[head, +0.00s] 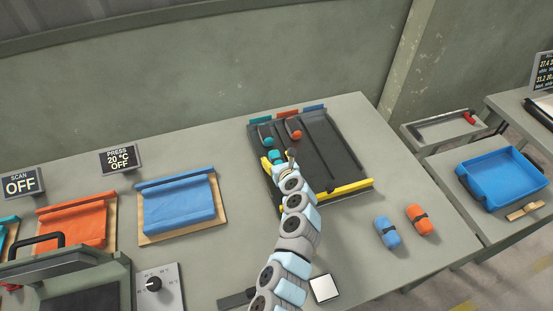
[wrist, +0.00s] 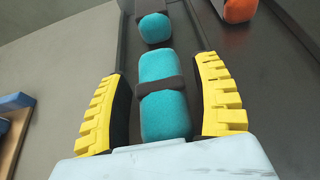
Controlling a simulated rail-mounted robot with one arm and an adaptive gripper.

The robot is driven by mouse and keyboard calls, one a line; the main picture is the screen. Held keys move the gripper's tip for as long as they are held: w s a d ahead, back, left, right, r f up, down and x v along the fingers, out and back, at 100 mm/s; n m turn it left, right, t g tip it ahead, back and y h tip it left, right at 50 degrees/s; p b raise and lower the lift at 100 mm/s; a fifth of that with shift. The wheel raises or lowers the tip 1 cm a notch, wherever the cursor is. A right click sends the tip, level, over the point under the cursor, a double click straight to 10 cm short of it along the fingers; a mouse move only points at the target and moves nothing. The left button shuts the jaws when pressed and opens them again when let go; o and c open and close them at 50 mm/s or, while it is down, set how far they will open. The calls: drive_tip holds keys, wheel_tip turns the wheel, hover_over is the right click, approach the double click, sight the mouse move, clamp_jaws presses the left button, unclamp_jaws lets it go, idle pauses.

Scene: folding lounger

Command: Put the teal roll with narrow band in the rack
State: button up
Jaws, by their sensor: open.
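The teal roll with a narrow dark band (wrist: 165,100) is between the two yellow-padded fingers of my gripper (wrist: 165,95) in the wrist view. The fingers are open, with a gap on each side of the roll. In the head view the roll (head: 276,155) shows at my gripper (head: 277,162), over the left lane of the dark rack (head: 335,150). Whether it rests on the lane floor is hard to tell. The rack has lanes with teal, orange and blue tabs at the back and a yellow front bar (head: 345,190).
Another teal roll (wrist: 155,28) lies farther up the same lane. An orange roll (head: 297,135) lies in the middle lane. A blue roll (head: 387,232) and an orange roll (head: 420,219) lie on the table at right. A blue tray (head: 505,180) is beyond.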

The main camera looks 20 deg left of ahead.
drive_tip(key=shift+s+d+r, duration=0.3)
drive_tip(key=shift+s+d, duration=0.05)
drive_tip(key=shift+p+v, duration=0.85)
drive_tip(key=shift+v, duration=4.55)
drive_tip(key=shift+s+a, duration=0.1)
